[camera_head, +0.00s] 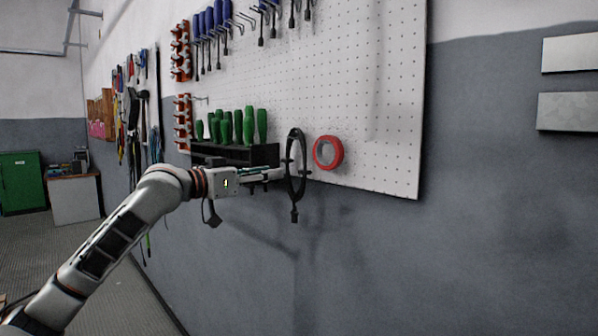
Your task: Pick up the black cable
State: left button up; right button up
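The black cable (289,150) is an upright, narrow loop in front of the white pegboard, with a short end hanging below it. My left gripper (276,174) reaches in from the left, and its fingertips are at the loop's left side. The tips overlap the loop in the picture; I cannot tell whether they touch it or close on it. My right gripper is not in view.
A red tape roll (328,153) hangs just right of the cable. A black rack (235,154) with several green-handled tools (249,125) is above my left gripper. The pegboard (385,130) has blue-handled tools (209,22) higher up. Grey wall below is clear.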

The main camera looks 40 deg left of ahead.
aim_at(285, 173)
pick_arm(q)
jog(key=shift+w+d+f, duration=0.1)
jog(key=shift+w+d, duration=0.15)
jog(key=shift+w, duration=0.8)
jog(key=shift+w+d+f, duration=0.1)
jog(key=shift+w+d, duration=0.1)
jog(key=shift+w, duration=0.85)
jog(key=shift+w+d, duration=0.1)
jog(key=shift+w, duration=0.3)
jog(key=shift+w+r, duration=0.1)
jog(key=shift+w, duration=0.7)
grip_shut()
